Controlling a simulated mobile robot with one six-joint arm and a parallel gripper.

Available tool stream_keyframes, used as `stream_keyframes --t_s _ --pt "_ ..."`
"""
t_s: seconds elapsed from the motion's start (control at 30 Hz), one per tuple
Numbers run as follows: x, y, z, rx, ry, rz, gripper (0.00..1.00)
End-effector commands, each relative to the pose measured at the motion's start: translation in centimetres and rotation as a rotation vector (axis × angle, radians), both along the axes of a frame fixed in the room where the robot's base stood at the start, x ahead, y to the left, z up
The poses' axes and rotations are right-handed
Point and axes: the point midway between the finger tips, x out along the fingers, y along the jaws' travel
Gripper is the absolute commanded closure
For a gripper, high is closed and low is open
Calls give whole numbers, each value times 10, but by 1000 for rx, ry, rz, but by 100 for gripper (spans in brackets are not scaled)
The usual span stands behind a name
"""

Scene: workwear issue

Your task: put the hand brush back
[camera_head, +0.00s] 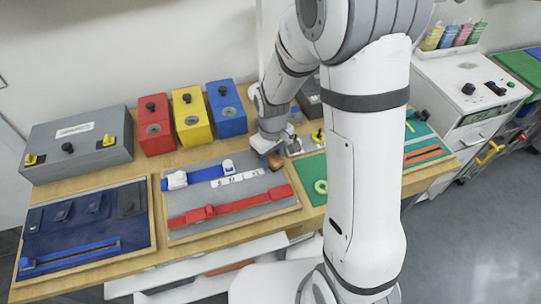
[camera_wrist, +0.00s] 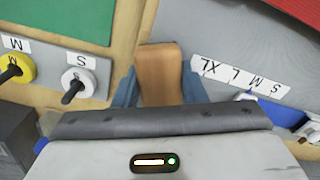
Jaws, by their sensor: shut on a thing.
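My gripper (camera_wrist: 159,92) is shut on a brown wooden piece (camera_wrist: 158,65), which looks like the hand brush. Its blue fingers stand on either side of it in the wrist view. In the head view the brown piece (camera_head: 275,161) shows just below my gripper (camera_head: 271,146), near the right edge of the grey mat (camera_head: 258,203). Whether it touches the table or hangs above it I cannot tell. Its bristles are not visible.
A labelled strip (camera_wrist: 240,75) and blue and red belts (camera_head: 228,207) lie on the grey mat. A green mat (camera_head: 312,172) is to its right, partly behind my arm. Red (camera_head: 153,128), yellow (camera_head: 192,118) and blue (camera_head: 226,110) boxes stand behind. Yellow (camera_wrist: 14,68) and white (camera_wrist: 77,84) knobs are close.

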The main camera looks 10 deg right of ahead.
Motion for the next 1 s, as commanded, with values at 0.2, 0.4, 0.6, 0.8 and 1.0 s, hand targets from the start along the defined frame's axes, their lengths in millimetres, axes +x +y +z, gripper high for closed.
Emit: stream_keyframes --t_s 0.2,0.4,0.6,0.8,1.0 --pt "0 0 -2 0 0 -1 50" --pt "0 0 -2 0 0 -1 40" --pt "0 -1 1 0 0 -2 40" --pt "2 -1 25 1 -7 -2 40" --pt "2 -1 70 1 -7 -2 40"
